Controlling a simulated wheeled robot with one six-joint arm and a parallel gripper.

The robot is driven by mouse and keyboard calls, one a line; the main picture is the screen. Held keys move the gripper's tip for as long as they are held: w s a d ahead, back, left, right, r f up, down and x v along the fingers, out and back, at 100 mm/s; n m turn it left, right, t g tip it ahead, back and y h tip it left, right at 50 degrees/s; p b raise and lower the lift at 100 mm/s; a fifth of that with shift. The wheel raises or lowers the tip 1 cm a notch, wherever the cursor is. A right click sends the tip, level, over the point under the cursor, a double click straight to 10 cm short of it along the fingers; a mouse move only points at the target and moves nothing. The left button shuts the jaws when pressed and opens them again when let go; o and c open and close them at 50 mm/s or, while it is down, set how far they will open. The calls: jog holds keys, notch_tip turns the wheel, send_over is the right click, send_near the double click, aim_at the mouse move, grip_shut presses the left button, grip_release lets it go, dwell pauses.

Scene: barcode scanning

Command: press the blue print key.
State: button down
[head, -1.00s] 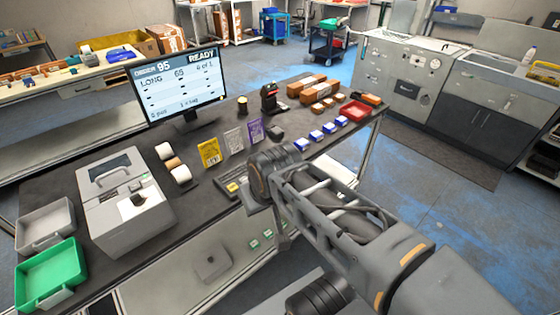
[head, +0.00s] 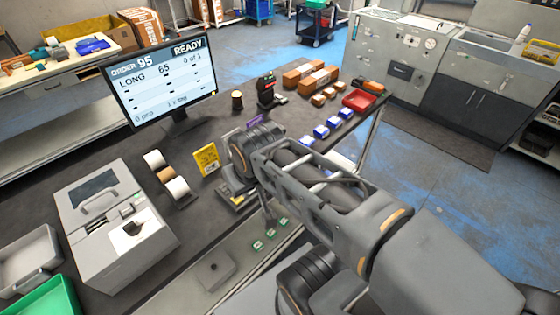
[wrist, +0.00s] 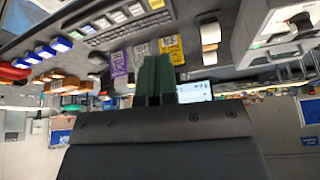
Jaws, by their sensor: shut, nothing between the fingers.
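I cannot make out a blue print key in either view. A grey boxy machine (head: 128,245) with a small dark panel and white parts stands at the left of the counter in the head view; its edge shows in the wrist view (wrist: 245,32). In the head view my arm hides part of the counter, and the fingers cannot be made out.
A green tray (head: 45,298) is front left.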

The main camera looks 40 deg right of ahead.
jog(key=w+d+f+m+y+p, duration=0.35)
jog(key=w+d+m, duration=0.45)
jog(key=w+m, duration=0.4)
jog(key=w+d+f+m+t, duration=0.2)
jog(key=d+f+m, duration=0.2)
jog(key=d, duration=0.3)
jog(key=w+d+f+m+t, duration=0.1)
jog(key=w+d+f+m, duration=0.2)
jog(key=d+m, duration=0.3)
jog(key=shift+w+d+f+m+t, duration=0.35)
jog(key=shift+d+f, duration=0.25)
jog(key=shift+d, duration=0.45)
notch_tip(320, 180, down, 8)
jog(key=b, duration=0.5)
jog(key=shift+r, duration=0.2)
jog(key=shift+f+b, duration=0.6)
jog(key=shift+b, duration=0.05)
